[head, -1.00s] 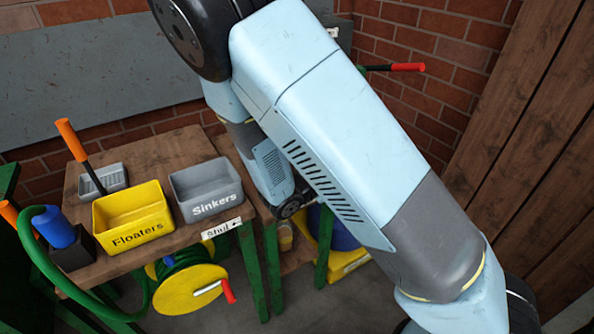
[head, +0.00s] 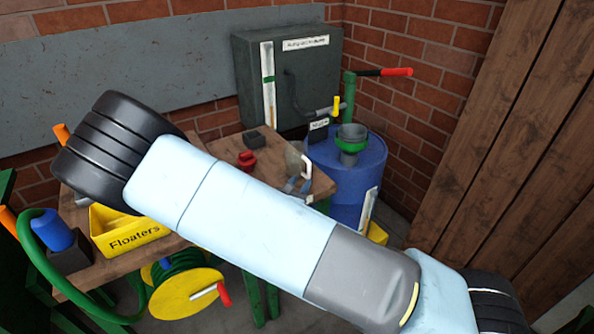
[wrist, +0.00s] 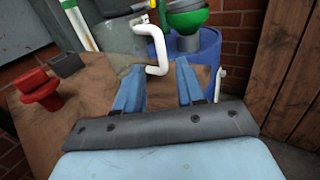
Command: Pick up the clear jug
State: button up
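The clear jug (wrist: 125,45) stands on the wooden table, see-through with a white handle (wrist: 158,50) on its right side. In the head view the jug (head: 294,160) is at the table's right part, partly hidden by my arm and gripper. My gripper (wrist: 160,76) is open, its two blue fingers apart with nothing held between them. In the wrist view the handle's lower end shows just beyond and between the fingertips. I cannot tell whether they touch it. The gripper's fingers (head: 298,186) also show in the head view, just in front of the jug.
A red object (wrist: 38,92) and a dark block (wrist: 66,64) sit left of the jug. A blue barrel (head: 350,170) with a green funnel (head: 352,140) stands right of the table. The yellow Floaters bin (head: 128,236) is at left. A grey cabinet (head: 290,80) stands behind.

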aim_at(309, 172)
jog(key=shift+x, duration=3.95)
jog(key=shift+f, duration=0.1)
jog(key=shift+c, duration=0.5)
grip_shut()
